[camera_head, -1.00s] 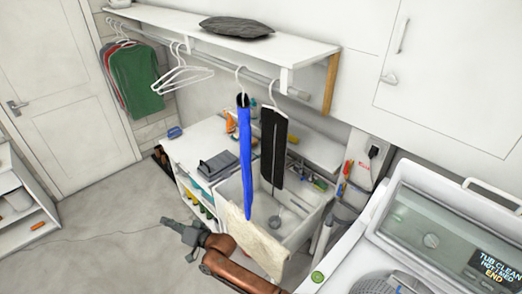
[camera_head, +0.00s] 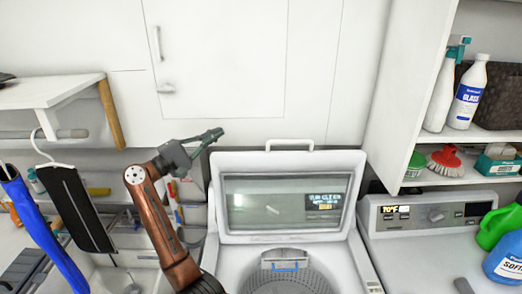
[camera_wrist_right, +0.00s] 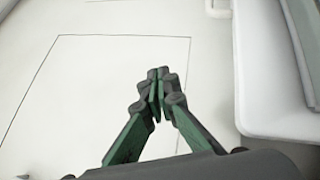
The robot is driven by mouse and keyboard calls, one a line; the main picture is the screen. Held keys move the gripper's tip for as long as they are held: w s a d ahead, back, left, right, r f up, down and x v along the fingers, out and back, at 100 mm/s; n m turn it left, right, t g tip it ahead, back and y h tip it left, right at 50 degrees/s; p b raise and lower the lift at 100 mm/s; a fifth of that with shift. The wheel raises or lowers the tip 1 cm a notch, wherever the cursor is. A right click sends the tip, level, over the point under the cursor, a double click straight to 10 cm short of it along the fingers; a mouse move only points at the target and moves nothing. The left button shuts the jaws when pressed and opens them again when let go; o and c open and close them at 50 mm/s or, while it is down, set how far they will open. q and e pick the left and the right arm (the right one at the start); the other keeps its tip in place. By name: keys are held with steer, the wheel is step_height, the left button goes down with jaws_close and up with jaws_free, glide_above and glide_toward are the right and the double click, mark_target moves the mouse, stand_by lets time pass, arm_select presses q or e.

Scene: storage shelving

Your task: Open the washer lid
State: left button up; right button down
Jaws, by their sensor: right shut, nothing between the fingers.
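The washer lid (camera_head: 283,196), white-framed with a clear window, stands raised and upright at the back of the washer (camera_head: 213,250). Its white handle (camera_head: 290,144) is on the top edge. The grey tub (camera_head: 283,281) shows uncovered in front of it. My right gripper (camera_head: 214,134) is shut and empty, up and left of the lid, apart from it. In the right wrist view my closed fingers (camera_wrist_right: 158,80) point at the white cabinet wall, with the lid's white edge (camera_wrist_right: 240,75) at the right. My left gripper is not in view.
A second appliance (camera_head: 400,240) with a knob and display stands at the right, with a green jug (camera_head: 498,226) and a blue bottle (camera_head: 508,258) on it. Shelves above hold bottles and a red brush (camera_head: 444,160). Hanging clothes (camera_head: 75,208) are at the left.

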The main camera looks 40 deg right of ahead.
mark_target(257, 152)
steer(key=s+d+f+m+y, duration=0.1)
steer(key=d+f, duration=0.1)
steer(key=d, duration=0.2)
steer(key=s+d+f+m+g+y+p, duration=0.1)
steer(key=s+d+f, duration=0.1)
steer(key=d, duration=0.2)
steer(key=s+d+f+m+g+y, duration=0.1)
steer(key=s+d, duration=0.1)
steer(key=d, duration=0.2)
steer(key=shift+s+d+f+m+y+p, duration=0.2)
steer(key=shift+d+f+m+y+p, duration=0.1)
steer(key=shift+f+p, duration=0.1)
steer(key=shift+s+d+f, duration=0.1)
steer(key=shift+s+d, duration=0.05)
steer(key=shift+d, duration=0.65)
